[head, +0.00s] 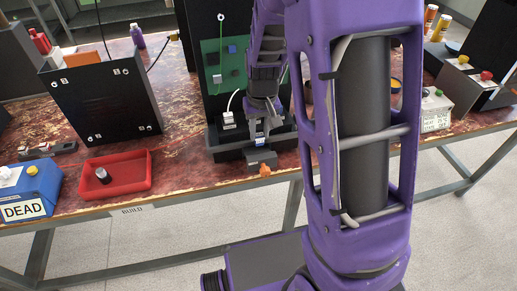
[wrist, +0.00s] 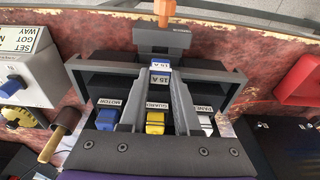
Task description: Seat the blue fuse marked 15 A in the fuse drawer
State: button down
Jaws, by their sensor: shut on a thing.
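My gripper (head: 262,124) is shut on the blue fuse (wrist: 160,66), whose white label reads 15 A. In the wrist view the fingertips (wrist: 156,82) close around it. In the head view the fuse (head: 260,139) shows small under the fingers. The dark grey fuse drawer (wrist: 167,42), with an orange pull at its front, sticks out from the rack. It also shows in the head view (head: 261,157). The fuse is at the drawer's inner end; I cannot tell whether it touches the drawer or hangs above it. The slot is hidden.
The dark rack (wrist: 233,88) surrounds the gripper. Labelled blue (wrist: 105,119), yellow (wrist: 154,122) and white (wrist: 206,124) pieces stand close by the fingers. A red tray (head: 118,187) holding a dark cylinder and a blue DEAD box (head: 33,185) are to the left.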

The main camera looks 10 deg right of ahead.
aim_at(260, 145)
jog(key=shift+f+b, duration=0.6)
jog(key=shift+f, duration=2.55)
jog(key=shift+f, duration=0.15)
jog(key=c, duration=0.6)
grip_release()
jog(key=r+p, duration=0.1)
jog(key=r, duration=0.3)
jog(key=s+r+p, duration=0.1)
jog(key=r, duration=0.7)
jog(key=shift+s+r+p, duration=0.1)
jog(key=shift+s+p, duration=0.3)
